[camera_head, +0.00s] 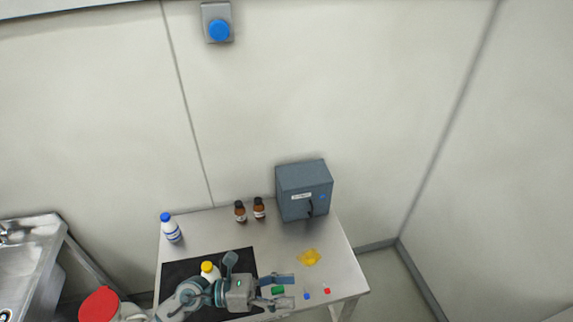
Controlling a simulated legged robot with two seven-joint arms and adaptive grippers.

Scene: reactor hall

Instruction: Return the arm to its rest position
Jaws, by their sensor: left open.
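My left arm comes in from the lower left and reaches over the front of the metal table (337,268). Its gripper (291,291) points right, with its two fingers apart and open. A green piece (278,290) shows between the fingers; I cannot tell whether it touches either of them. A blue cube (307,296) and a red cube (327,291) lie just right of the fingertips. My right gripper is not in view.
A black mat (240,256) lies under the arm, with a yellow-capped bottle (209,270) close beside it. A blue-capped bottle (171,228), brown bottles (259,208), a grey box (304,190) and a yellow item (309,257) stand or lie behind. A sink (25,262) is left.

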